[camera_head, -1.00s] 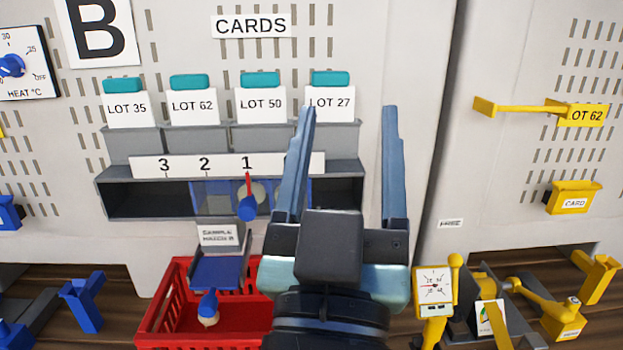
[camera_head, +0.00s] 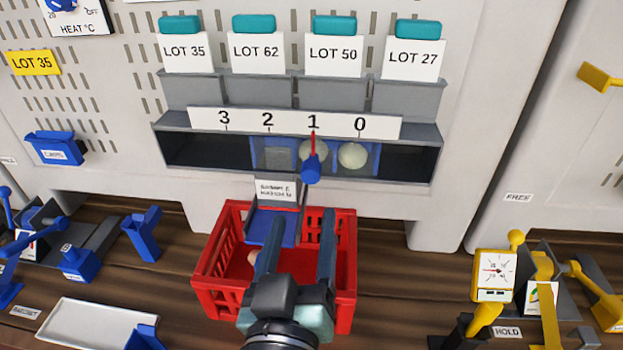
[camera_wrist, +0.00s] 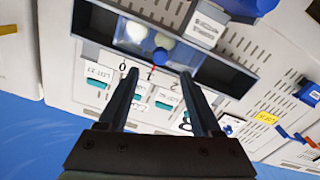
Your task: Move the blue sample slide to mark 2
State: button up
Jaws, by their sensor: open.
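The blue sample slide (camera_head: 274,154) sits in a dark slot under the number strip (camera_head: 294,122) marked 3, 2, 1, 0. Its blue knob (camera_head: 311,168) has a red pointer (camera_head: 313,143) standing at mark 1. Pale round pieces show in the slide's middle and right windows; the left window looks grey. My gripper (camera_head: 299,228) is open and empty, lower than the slide in the head view, over the red basket. In the wrist view the knob (camera_wrist: 161,55) shows just beyond and between my open fingertips (camera_wrist: 159,74), apart from them.
A red basket (camera_head: 344,262) stands below the slot, with a sloped blue chute (camera_head: 268,228) above it. Card holders with lot labels (camera_head: 333,57) are above the strip. Yellow fixtures (camera_head: 490,275) stand at the right, blue ones (camera_head: 143,235) at the left.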

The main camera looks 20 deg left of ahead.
aim_at(310, 178)
jog(key=p+x, duration=0.1)
jog(key=x, duration=0.9)
jog(key=shift+w+a, duration=0.1)
jog(key=shift+w+a+p, duration=0.1)
jog(key=shift+w+p, duration=0.2)
jog(key=shift+w, duration=0.2)
grip_shut()
dwell(0.8)
